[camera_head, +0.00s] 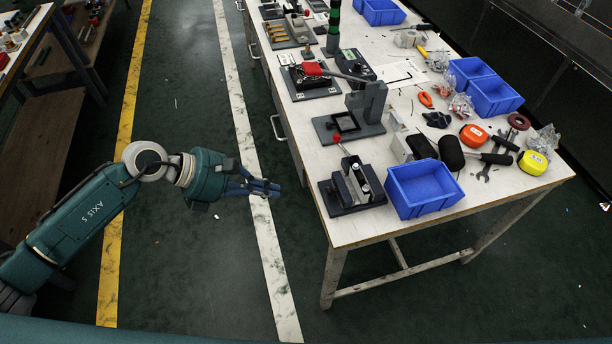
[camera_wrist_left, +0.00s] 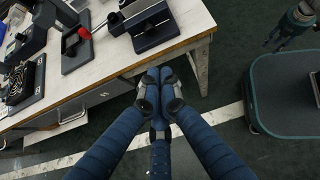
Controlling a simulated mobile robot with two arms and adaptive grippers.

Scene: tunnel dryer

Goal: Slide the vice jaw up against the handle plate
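A dark fixture that looks like the vice (camera_head: 351,190) stands at the table's near left corner, with upright blocks, bright metal pins and a red-knobbed lever. It also shows at the top of the left wrist view (camera_wrist_left: 152,29). Which block is the jaw and which is the handle plate I cannot tell. My left gripper (camera_head: 274,188) is over the floor, left of the table edge and apart from the vice. Its blue fingers meet at the tips, empty, in the left wrist view (camera_wrist_left: 159,80). My right gripper (camera_wrist_left: 287,30) shows partly at that view's top right; its fingers are unclear.
A blue bin (camera_head: 421,187) stands close to the vice's right. Another dark fixture (camera_head: 350,124) is just behind it. The table (camera_head: 400,232) also carries tools, tape measures and more blue bins. The floor left of the table is clear around my left gripper.

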